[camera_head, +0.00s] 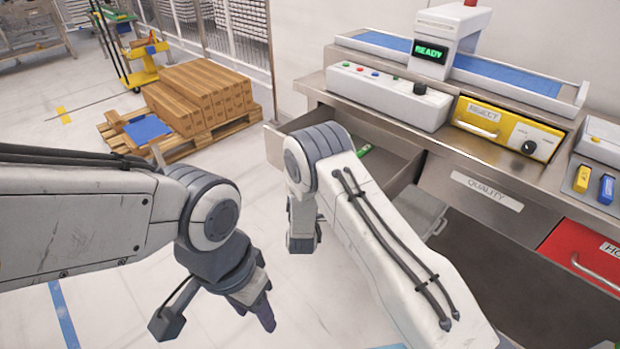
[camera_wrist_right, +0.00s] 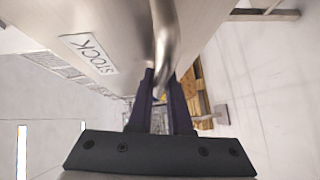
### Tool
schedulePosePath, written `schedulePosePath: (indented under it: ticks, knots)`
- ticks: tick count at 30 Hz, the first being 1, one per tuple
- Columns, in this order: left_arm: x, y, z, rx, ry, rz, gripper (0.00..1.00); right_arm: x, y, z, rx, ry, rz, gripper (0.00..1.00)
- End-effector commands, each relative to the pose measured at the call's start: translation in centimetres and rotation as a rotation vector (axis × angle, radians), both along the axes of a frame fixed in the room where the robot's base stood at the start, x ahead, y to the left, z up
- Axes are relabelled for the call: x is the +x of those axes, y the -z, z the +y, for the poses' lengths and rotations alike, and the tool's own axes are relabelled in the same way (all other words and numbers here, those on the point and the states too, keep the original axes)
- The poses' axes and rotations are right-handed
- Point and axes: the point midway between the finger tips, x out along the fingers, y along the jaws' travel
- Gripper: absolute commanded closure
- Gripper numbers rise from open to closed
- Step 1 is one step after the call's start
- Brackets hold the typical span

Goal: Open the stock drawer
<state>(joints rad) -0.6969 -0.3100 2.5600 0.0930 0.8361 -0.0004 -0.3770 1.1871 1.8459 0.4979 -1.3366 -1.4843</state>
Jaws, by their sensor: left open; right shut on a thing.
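The stock drawer (camera_head: 397,160) stands pulled out from the left end of the steel workbench, its inside partly visible behind my right arm. In the right wrist view its front carries a STOCK label (camera_wrist_right: 88,53) and a metal bar handle (camera_wrist_right: 163,45). My right gripper (camera_wrist_right: 163,92) is shut on that handle. In the head view my right gripper (camera_head: 303,242) hangs down in front of the drawer, and the arm hides the handle. My left gripper (camera_head: 262,308) is open and empty, pointing down over the floor at lower left, apart from the drawer.
A green item (camera_head: 364,151) shows in the drawer. The bench carries a button panel (camera_head: 385,95), a yellow REJECT unit (camera_head: 507,127) and a READY display (camera_head: 430,52). A red drawer front (camera_head: 590,255) is at right.

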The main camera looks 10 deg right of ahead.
Motion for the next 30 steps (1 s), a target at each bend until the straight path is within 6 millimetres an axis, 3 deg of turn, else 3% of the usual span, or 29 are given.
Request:
schedulePosePath:
  ticks: [13, 14, 15, 25, 30]
  knots:
    - [0.0, 0.0, 0.0, 0.000, 0.000, 0.000, 0.50, -0.3, 0.1, 0.1, 0.001, 0.005, 0.003, 1.00]
    - [0.0, 0.0, 0.0, 0.000, 0.000, 0.000, 0.50, -0.3, 0.1, 0.1, 0.001, 0.005, 0.003, 0.79]
    - [0.0, 0.0, 0.0, 0.000, 0.000, 0.000, 0.50, -0.3, 0.1, 0.1, 0.001, 0.005, 0.003, 0.71]
    - [0.0, 0.0, 0.0, 0.000, 0.000, 0.000, 0.50, -0.4, 0.0, 0.2, 0.001, 0.002, 0.001, 0.71]
    - [0.0, -0.1, 0.0, 0.000, 0.000, 0.000, 0.50, -2.4, -0.3, 0.5, -0.001, 0.000, 0.003, 0.71]
